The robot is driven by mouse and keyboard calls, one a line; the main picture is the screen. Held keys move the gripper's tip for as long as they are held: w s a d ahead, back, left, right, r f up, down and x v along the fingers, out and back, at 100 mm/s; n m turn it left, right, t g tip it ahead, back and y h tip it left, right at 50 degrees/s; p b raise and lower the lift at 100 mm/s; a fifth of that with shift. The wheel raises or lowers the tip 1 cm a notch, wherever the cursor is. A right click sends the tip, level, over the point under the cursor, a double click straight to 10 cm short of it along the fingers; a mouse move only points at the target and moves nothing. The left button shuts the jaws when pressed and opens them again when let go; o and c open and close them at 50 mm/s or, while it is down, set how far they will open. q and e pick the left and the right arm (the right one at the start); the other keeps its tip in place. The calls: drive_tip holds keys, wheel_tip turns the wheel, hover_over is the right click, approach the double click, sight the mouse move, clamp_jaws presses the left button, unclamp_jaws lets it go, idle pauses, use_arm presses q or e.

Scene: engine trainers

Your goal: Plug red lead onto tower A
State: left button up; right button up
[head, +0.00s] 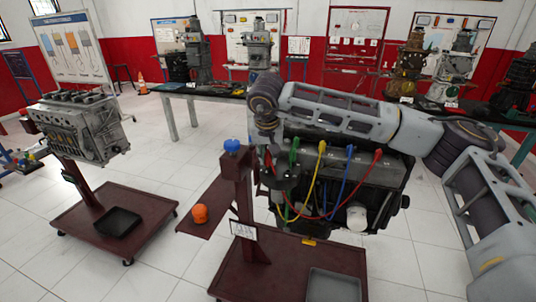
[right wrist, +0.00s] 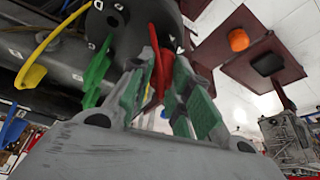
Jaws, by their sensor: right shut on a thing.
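The engine (head: 342,150) on the stand carries green (head: 293,155), yellow (head: 321,150), blue (head: 349,158) and red (head: 376,158) leads. A dark round part with small light marks, apparently the cap with the towers, shows in the right wrist view (right wrist: 128,22); I cannot tell which tower is A. My right gripper (right wrist: 160,90) is shut on the red end of a lead (right wrist: 159,72), just beside that cap. I cannot tell whether the red end touches a tower. My left gripper is not in view.
The dark red stand post (head: 237,185) with a blue knob (head: 232,146) stands left of the cap. An orange object (head: 199,214) lies on the stand's side plate. Another engine (head: 80,125) stands at left. Tables with engine parts line the back.

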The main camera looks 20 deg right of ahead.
drive_tip(key=shift+f+b, duration=0.5)
drive_tip(key=shift+f, duration=0.05)
idle(1.4)
drive_tip(key=o, duration=0.9)
drive_tip(key=shift+o, duration=0.2)
drive_tip(key=d+v, duration=0.1)
drive_tip(key=v, duration=0.7)
drive_tip(key=shift+a, duration=0.45)
drive_tip(key=shift+r, duration=0.25)
